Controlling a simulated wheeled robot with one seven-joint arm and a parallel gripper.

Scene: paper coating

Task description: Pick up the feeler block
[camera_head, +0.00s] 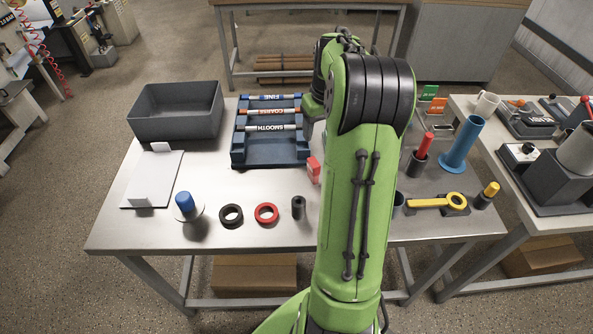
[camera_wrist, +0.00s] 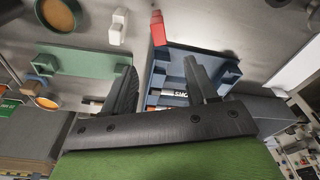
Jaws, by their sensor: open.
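A small red block (camera_head: 313,170), which I take to be the feeler block though its label is not readable, stands at the near right corner of the blue rod rack (camera_head: 270,163). In the wrist view the red block (camera_wrist: 158,28) shows upright just past my fingertips, beside the rack (camera_wrist: 215,64). My gripper (camera_wrist: 160,64) is open and empty, its two dark fingers spread on either side of the line to the block, apart from it. In the head view my green arm hides the gripper.
The rack bears rods marked FINE, COARSE and SMOOTH. A grey bin (camera_head: 177,112), a blue-topped plug (camera_head: 186,205), black (camera_head: 231,215) and red (camera_head: 266,213) rings and a dark cylinder (camera_head: 298,207) stand around it. A green plate (camera_wrist: 80,60) and white post (camera_wrist: 117,27) are left in the wrist view.

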